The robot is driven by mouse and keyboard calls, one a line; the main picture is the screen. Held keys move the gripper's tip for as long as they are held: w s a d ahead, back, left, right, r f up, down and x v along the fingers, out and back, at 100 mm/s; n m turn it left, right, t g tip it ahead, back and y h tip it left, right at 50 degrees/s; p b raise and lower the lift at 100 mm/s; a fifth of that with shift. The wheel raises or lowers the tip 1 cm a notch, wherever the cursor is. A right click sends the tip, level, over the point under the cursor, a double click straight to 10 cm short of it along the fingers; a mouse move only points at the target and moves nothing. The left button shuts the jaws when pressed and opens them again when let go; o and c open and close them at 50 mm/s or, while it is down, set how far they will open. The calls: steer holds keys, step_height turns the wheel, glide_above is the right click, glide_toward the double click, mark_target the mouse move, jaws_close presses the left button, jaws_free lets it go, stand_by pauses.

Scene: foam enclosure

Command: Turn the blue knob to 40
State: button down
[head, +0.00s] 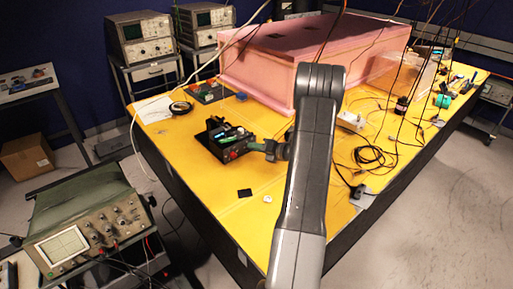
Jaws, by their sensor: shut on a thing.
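A small black device box (215,150) sits on the yellow table, left of the middle. Its top carries a lit bluish-green display and small dark parts. A red knob or button (233,155) shows on its near right side. My gripper (251,146) reaches in from the right and its fingertips are at the right side of the box. The gripper is shut on a small part there, which looks to be the blue knob. The fingers hide that knob, and its setting and any scale numbers cannot be read.
The yellow table (205,195) has a small black square (245,193) and a white round piece (267,198) near its front. A large pink foam box (320,50) stands behind. Loose black cables (372,155) lie to the right. An oscilloscope (85,230) stands at front left.

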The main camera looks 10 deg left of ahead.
steer(key=shift+f, duration=0.1)
steer(key=c, duration=1.3)
jaws_free()
steer(key=shift+o, duration=0.2)
steer(key=b+v, duration=0.3)
steer(key=v, duration=1)
steer(key=shift+s+d, duration=0.15)
steer(key=shift+d, duration=0.2)
steer(key=p+x, duration=0.1)
steer(key=x, duration=0.6)
steer(key=p+x, duration=0.2)
steer(key=x, duration=0.5)
steer(key=shift+r, duration=0.25)
steer(key=shift+d, duration=0.1)
